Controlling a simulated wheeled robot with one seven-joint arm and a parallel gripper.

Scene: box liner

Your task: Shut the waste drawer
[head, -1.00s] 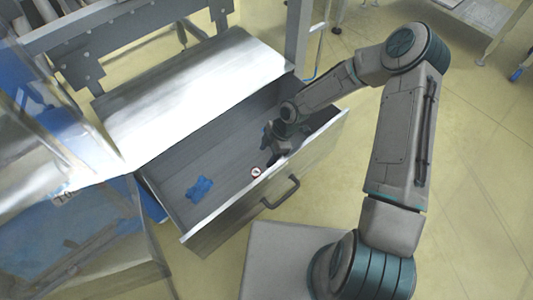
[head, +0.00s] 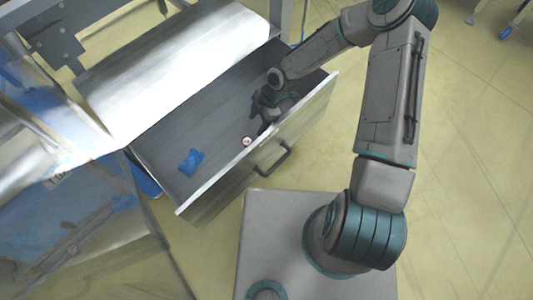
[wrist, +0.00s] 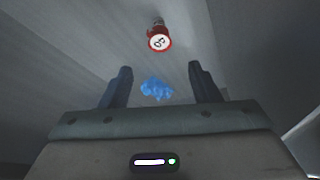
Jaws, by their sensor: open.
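The waste drawer (head: 215,205) is pulled out from under the bright metal machine bed, with its black bar handle (head: 273,162) on the front panel. Inside it lie a blue crumpled piece (head: 191,161) and a small round red-and-white item (head: 247,142) close to the front wall. My gripper (head: 264,108) is inside the drawer near the inner face of the front panel, to the right of the round item. In the wrist view my gripper (wrist: 160,85) is open with nothing between its fingers; the blue piece (wrist: 156,89) and round item (wrist: 159,41) appear beyond it.
The sloping metal bed (head: 172,70) stands above and behind the drawer. A transparent-sided blue structure (head: 75,215) is to the left. Yellow floor (head: 475,180) is open to the right.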

